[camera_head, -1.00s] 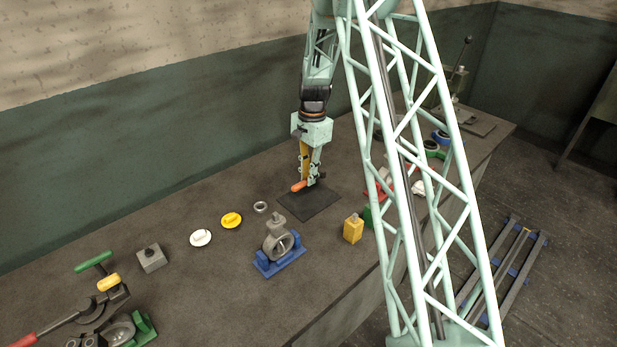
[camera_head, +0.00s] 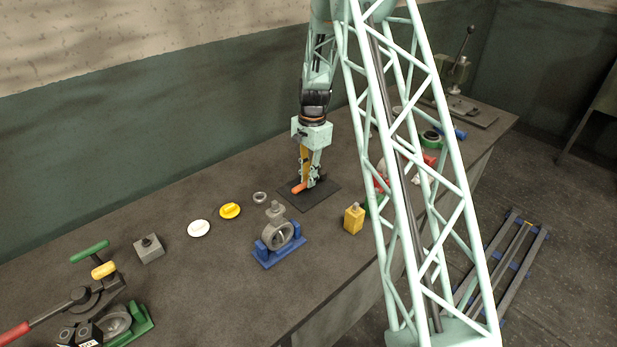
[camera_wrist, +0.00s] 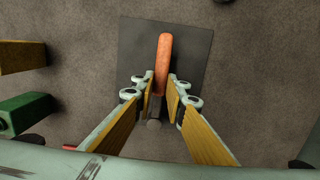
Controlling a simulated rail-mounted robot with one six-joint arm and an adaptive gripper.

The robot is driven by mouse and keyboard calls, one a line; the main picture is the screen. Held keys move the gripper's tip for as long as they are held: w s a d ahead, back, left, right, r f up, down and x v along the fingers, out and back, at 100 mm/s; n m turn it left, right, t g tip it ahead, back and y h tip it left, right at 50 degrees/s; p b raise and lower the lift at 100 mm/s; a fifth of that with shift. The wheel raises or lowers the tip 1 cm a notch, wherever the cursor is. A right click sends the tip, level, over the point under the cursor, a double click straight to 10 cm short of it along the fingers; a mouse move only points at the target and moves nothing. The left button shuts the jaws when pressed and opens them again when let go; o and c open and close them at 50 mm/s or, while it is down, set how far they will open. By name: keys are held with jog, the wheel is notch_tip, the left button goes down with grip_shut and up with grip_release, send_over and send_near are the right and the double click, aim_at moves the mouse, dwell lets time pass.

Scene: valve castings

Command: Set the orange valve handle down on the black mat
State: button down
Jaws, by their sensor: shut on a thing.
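The orange valve handle (camera_wrist: 163,58) is held between the two fingers of my gripper (camera_wrist: 160,98), with its orange grip reaching out past the fingertips and a grey end between the fingers. In the head view the handle (camera_head: 299,188) lies level, low over the black mat (camera_head: 322,195), and my gripper (camera_head: 311,184) points straight down above the mat. The black mat (camera_wrist: 195,50) fills the area behind the handle in the wrist view. I cannot tell whether the handle touches the mat.
A grey valve body on a blue stand (camera_head: 278,248) and a yellow block (camera_head: 353,219) stand in front of the mat. A metal ring (camera_head: 259,197), a yellow disc (camera_head: 230,211) and a white disc (camera_head: 199,228) lie to the left. Green and red parts stand to the right.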

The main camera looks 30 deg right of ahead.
jog(key=shift+f, duration=0.55)
dwell(0.7)
jog(key=c, duration=2.5)
grip_release()
jog(key=shift+c, duration=0.2)
jog(key=shift+r, duration=0.1)
notch_tip(320, 180, up, 12)
jog(key=shift+d, duration=0.35)
jog(key=shift+w, duration=0.1)
